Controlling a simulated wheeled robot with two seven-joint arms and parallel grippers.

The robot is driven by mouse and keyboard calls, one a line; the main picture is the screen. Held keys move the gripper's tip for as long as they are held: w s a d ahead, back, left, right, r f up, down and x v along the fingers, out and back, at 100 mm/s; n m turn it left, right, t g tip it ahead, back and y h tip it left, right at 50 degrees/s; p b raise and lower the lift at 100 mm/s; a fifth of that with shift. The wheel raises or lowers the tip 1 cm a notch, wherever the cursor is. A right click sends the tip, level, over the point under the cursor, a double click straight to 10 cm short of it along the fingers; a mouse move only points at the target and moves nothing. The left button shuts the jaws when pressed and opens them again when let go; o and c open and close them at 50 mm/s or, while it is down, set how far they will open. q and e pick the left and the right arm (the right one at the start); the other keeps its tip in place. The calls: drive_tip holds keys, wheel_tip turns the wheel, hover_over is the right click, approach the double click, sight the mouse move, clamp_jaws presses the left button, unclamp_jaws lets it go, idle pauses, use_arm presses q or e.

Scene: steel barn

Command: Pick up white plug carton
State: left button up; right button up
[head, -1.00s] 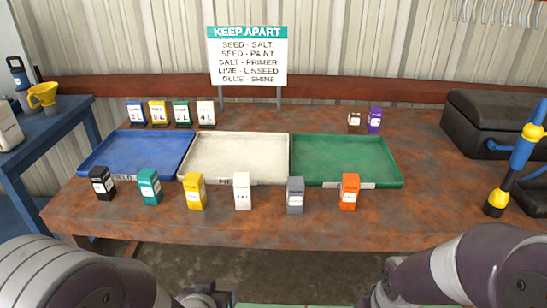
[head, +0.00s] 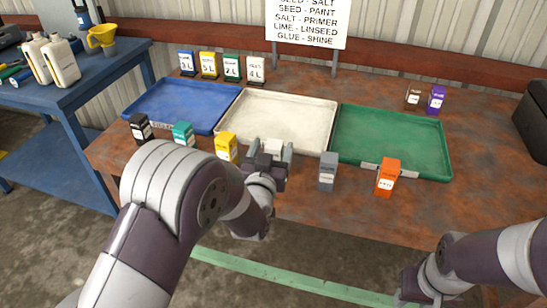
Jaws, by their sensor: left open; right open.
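The white plug carton (head: 273,146) stands at the front of the rusty table, before the cream tray, with only its top part showing. My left gripper (head: 270,150) is open at it, one finger to each side; its body hides the carton's lower front. I cannot tell whether the fingers touch it. My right gripper (head: 402,297) is only partly in view at the bottom edge, away from the table, and is open.
A yellow carton (head: 226,147) and a grey carton (head: 328,171) flank the white one. Teal (head: 183,134), black (head: 140,127) and orange (head: 388,177) cartons share the row. Blue (head: 160,103), cream (head: 332,106) and green (head: 395,120) trays lie behind.

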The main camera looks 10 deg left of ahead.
use_arm(q)
drive_tip(key=shift+w+f, duration=0.15)
drive_tip(key=shift+w, duration=1)
drive_tip(key=shift+s, duration=0.1)
drive_tip(key=c, duration=1.1)
